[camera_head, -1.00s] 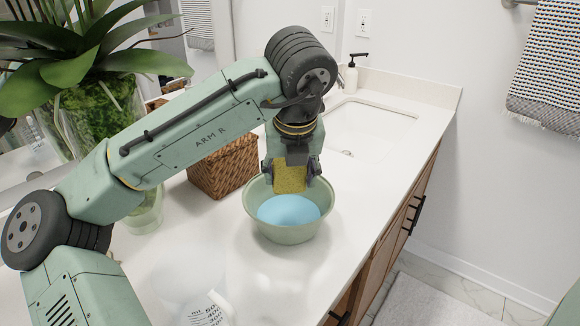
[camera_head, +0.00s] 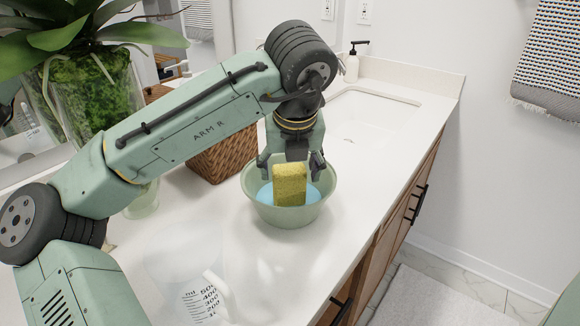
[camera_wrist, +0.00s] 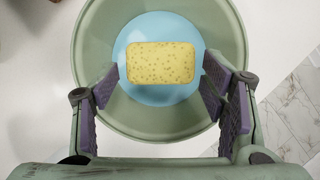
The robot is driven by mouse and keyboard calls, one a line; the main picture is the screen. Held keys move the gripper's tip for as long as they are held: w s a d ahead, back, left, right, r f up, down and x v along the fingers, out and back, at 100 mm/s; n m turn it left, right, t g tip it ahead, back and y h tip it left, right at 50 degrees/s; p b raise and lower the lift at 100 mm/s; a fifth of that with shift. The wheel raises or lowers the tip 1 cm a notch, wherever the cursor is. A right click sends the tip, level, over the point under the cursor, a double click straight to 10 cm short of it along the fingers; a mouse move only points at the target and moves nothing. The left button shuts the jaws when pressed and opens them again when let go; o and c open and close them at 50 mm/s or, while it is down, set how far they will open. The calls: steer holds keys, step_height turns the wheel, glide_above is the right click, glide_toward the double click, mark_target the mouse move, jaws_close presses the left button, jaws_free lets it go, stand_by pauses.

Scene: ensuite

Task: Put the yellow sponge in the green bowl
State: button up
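The yellow sponge (camera_head: 289,184) is upright inside the opening of the green bowl (camera_head: 290,216). In the wrist view the sponge (camera_wrist: 160,62) is over the blue round area at the middle of the bowl (camera_wrist: 150,122). I cannot tell whether its lower end touches the bottom. My gripper (camera_head: 290,172) is directly above the bowl, pointing down. Its fingers are apart, with a gap on each side of the sponge, as the wrist view of my gripper (camera_wrist: 160,88) shows.
A woven basket (camera_head: 225,160) stands behind and left of the bowl. A glass vase with a plant (camera_head: 90,95) is at the left. A clear measuring beaker (camera_head: 195,290) is at the front. The sink (camera_head: 372,115) and soap bottle (camera_head: 352,66) are behind. The counter's right edge is near.

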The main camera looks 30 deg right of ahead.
steer(key=shift+o, duration=0.8)
step_height(320, 180, up, 7)
steer(key=p, duration=0.7)
steer(key=shift+r, duration=0.1)
